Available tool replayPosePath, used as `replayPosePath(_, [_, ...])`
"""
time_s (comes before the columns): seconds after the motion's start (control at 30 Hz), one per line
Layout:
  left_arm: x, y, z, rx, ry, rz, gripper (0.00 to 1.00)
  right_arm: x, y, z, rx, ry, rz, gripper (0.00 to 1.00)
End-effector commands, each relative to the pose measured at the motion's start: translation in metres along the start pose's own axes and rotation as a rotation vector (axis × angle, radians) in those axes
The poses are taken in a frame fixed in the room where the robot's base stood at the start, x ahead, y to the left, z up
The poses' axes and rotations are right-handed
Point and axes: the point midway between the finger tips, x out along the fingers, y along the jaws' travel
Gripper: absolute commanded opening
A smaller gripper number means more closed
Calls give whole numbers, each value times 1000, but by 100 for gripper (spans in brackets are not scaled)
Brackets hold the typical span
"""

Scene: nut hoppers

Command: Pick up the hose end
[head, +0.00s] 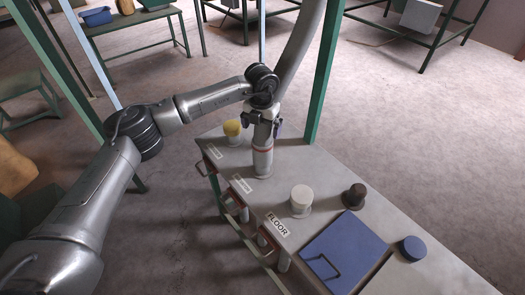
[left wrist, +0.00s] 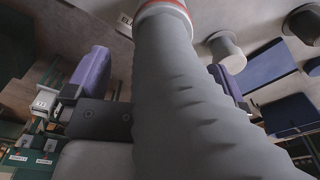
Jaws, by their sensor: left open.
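The hose (head: 297,52) is a thick grey tube that comes down from the top of the head view. Its grey end with a red ring (head: 263,150) stands upright on a port in the bench top. The hose (left wrist: 195,100) fills the middle of the left wrist view, with the red and white ring at the top. My left gripper (head: 262,122) is at the hose just above the ring. Its two purple-padded fingers (left wrist: 158,82) are open, one on each side of the hose. A gap shows beside the left pad; contact at the right pad is hidden.
The grey bench (head: 330,222) carries a yellow cap (head: 232,128), a white cap (head: 301,196), a dark brown cap (head: 354,194), a blue cap (head: 412,247) and a blue hatch (head: 345,248). A green post (head: 322,75) rises behind the hose. Labels and red handles line the front edge.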

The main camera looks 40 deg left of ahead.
Motion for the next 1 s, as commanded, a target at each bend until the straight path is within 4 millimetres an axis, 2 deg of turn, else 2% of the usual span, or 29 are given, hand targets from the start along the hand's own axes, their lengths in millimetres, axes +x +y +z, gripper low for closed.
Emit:
replayPosePath(0.03, [9,0,0,0,1,0,100,2,0,1,0,0,0,43])
replayPosePath(0.13, [20,0,0,1,1,0,100,4,0,1,0,-1,0,43])
replayPosePath(0.47, [33,-1,1,2,-1,-1,100,6,2,2,-6,-2,4,43])
replayPosePath(0.8, [73,-2,4,1,0,0,100,16,3,6,-10,-2,8,43])
replayPosePath(1.0, [82,-2,5,1,-2,-1,100,17,2,6,-8,-2,6,43])
